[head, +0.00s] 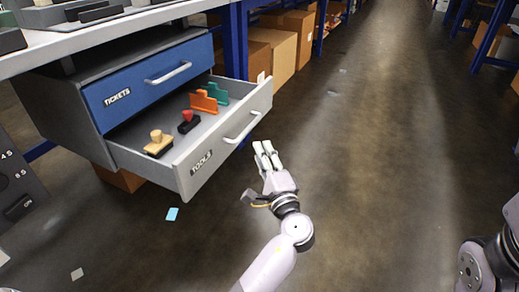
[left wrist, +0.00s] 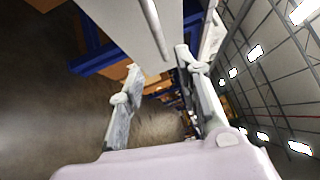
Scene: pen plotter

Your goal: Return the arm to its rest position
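My left gripper (head: 266,150) is in front of the open grey drawer labelled TOOLS (head: 200,160), just below and to the right of its handle (head: 243,127). In the left wrist view the fingers of the left gripper (left wrist: 155,75) stand apart with nothing between them. The drawer front and its handle (left wrist: 155,30) show beyond the fingertips, apart from them as far as I can tell. Part of my right arm shows at the lower right edge of the head view; its gripper is out of view.
The drawer holds a wooden-handled stamp (head: 159,144), a red-handled stamp (head: 188,121), an orange piece (head: 204,101) and a teal piece (head: 217,93). The blue TICKETS drawer (head: 140,85) above is shut. Cardboard boxes (head: 283,58) stand behind. The aisle floor (head: 380,130) to the right is clear.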

